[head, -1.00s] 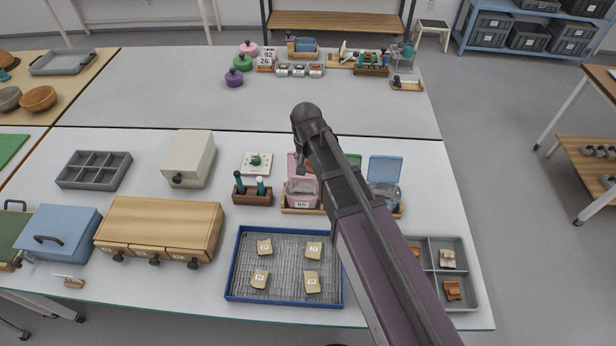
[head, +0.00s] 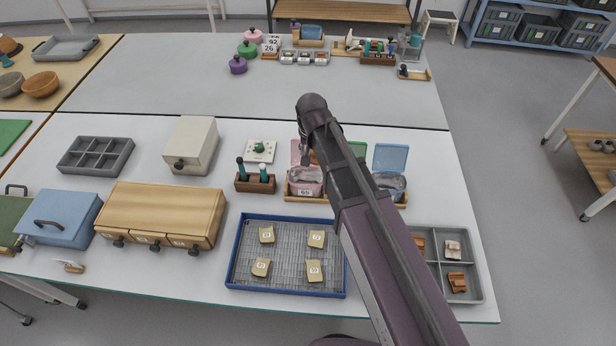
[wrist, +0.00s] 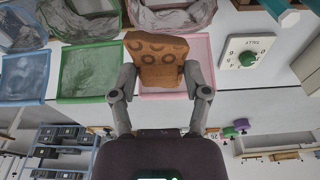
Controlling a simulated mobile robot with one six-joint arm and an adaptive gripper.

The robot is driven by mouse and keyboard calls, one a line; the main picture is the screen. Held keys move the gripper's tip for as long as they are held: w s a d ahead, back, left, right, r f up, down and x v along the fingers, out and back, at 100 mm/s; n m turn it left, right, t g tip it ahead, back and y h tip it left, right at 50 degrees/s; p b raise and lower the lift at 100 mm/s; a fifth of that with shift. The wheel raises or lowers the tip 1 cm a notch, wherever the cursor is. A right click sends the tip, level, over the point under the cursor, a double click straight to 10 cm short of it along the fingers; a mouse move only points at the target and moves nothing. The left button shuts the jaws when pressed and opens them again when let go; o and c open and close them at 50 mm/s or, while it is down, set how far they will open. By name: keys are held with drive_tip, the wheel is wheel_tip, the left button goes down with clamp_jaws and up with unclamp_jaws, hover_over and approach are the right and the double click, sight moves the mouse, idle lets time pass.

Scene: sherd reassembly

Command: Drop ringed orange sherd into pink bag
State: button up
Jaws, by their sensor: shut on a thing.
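The ringed orange sherd (wrist: 156,60) is held between the two fingers of my gripper (wrist: 158,80) in the wrist view. Dark ring marks show on its face. In the head view my gripper (head: 306,152) is mostly hidden by my arm, above the back of the pink bag. The pink bag (head: 304,183) stands open on the table with its pink lid (head: 299,150) raised behind it. In the wrist view the bag (wrist: 178,18) lies beyond the sherd, and the pink lid (wrist: 202,48) shows behind the sherd. The sherd is outside the bag.
A green lid (wrist: 90,72) and a blue-lidded bag (head: 390,184) stand beside the pink bag. A dial box (head: 260,151) and a wooden tool holder (head: 255,184) are to its left. A blue-rimmed tray (head: 234,252) with several pale sherds is in front.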

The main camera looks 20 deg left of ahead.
drive_tip(key=shift+f+b, duration=1.5)
drive_tip(key=shift+f, duration=0.3)
drive_tip(key=o, duration=1.2)
drive_tip(key=s+d+m+g, duration=0.1)
drive_tip(key=s+d, duration=0.1)
drive_tip(key=d, duration=1.6)
drive_tip(key=s+d+m+p, duration=0.1)
drive_tip(key=s+d, duration=0.2)
drive_tip(key=d, duration=1.6)
drive_tip(key=shift+s+r+g, duration=0.35)
drive_tip(key=shift+r+g, duration=0.05)
